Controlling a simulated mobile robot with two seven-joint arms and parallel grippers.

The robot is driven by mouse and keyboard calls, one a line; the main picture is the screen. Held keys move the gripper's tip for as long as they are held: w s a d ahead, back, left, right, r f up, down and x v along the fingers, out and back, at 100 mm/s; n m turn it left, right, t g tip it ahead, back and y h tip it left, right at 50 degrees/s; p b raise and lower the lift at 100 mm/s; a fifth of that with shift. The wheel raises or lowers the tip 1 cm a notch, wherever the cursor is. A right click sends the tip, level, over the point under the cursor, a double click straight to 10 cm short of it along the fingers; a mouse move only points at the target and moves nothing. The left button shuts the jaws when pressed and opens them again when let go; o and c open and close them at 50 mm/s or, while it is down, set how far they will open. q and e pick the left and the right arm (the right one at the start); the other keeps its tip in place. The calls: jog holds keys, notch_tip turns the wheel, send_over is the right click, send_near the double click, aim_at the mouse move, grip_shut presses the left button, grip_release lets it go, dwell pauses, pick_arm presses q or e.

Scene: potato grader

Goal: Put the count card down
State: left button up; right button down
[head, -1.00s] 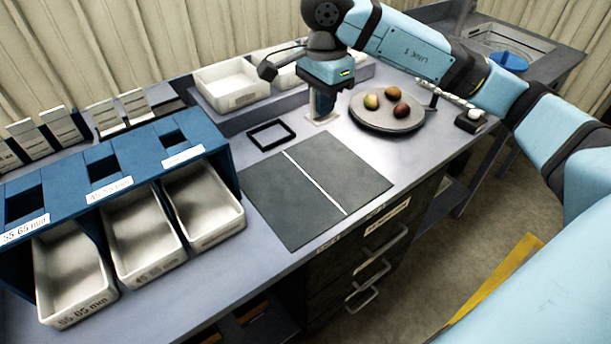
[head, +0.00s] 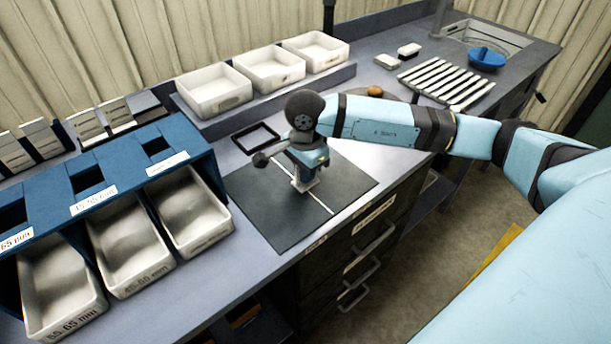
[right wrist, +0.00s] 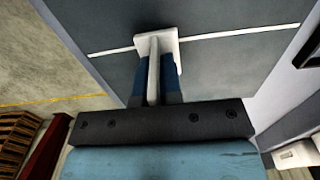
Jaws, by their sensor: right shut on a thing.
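My right gripper (head: 304,180) is over the dark grey mat (head: 262,205), near the white line across it. In the right wrist view its two blue fingers (right wrist: 156,82) are shut on the count card (right wrist: 155,62), a thin white upright piece with a flat white base (right wrist: 168,38). In the head view only a bit of the card's white base (head: 302,186) shows below the gripper. I cannot tell whether the base touches the mat. My left gripper is not in view.
A black square frame (head: 235,139) lies behind the mat. A blue rack (head: 120,180) with white bins stands at left. White trays (head: 218,102) sit on a raised shelf at the back. My right arm partly hides a round plate (head: 402,94) with a potato (head: 375,91).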

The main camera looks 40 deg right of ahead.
jog(key=shift+f, duration=0.95)
jog(key=c, duration=1.7)
grip_release()
jog(key=shift+f, duration=0.15)
jog(key=o, duration=0.4)
